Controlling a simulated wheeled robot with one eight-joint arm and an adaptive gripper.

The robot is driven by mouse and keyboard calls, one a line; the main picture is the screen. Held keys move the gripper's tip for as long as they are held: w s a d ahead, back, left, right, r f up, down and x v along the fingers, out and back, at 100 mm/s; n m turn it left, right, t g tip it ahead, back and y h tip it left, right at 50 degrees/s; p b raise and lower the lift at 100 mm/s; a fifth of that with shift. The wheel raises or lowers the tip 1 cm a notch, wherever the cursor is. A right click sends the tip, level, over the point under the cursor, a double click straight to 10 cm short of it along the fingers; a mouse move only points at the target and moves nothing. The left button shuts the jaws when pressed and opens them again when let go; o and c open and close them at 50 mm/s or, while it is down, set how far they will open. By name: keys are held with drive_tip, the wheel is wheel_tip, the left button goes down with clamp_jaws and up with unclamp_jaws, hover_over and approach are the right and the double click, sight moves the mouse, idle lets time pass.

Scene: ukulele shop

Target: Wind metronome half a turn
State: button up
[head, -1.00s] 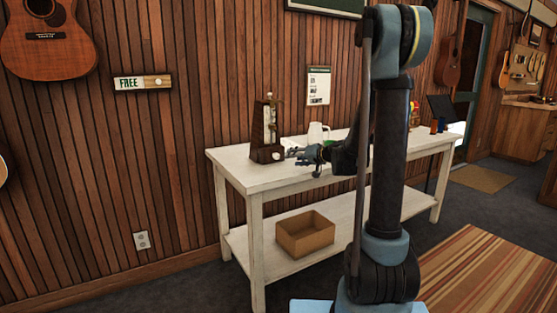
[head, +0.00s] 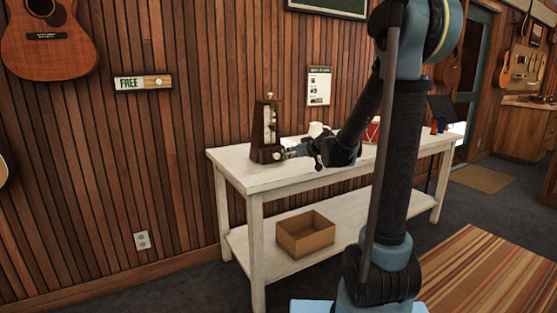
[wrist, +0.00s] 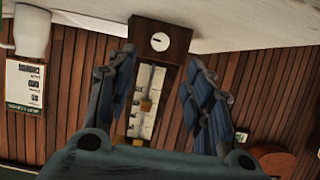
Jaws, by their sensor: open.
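The metronome (head: 263,136) is a dark wooden pyramid with a pale front scale, upright on the left end of the white table. A round whitish winding knob (head: 277,156) sits low on its base. My gripper (head: 288,153) is right beside the knob, on its right; contact cannot be told. In the wrist view the picture is upside down: the metronome (wrist: 172,36) is beyond my gripper (wrist: 160,56), with its round white knob (wrist: 160,41) between the spread fingertips. The fingers are open and hold nothing.
The white table (head: 236,166) has a lower shelf with an open cardboard box (head: 304,236). A white vessel (head: 316,129) stands behind my arm, partly hidden. A red drum-like object (head: 371,131) is farther right. The wall runs close behind the table.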

sight(278, 157)
drive_tip(key=x, duration=1.4)
drive_tip(key=shift+a, duration=0.1)
drive_tip(key=c, duration=1)
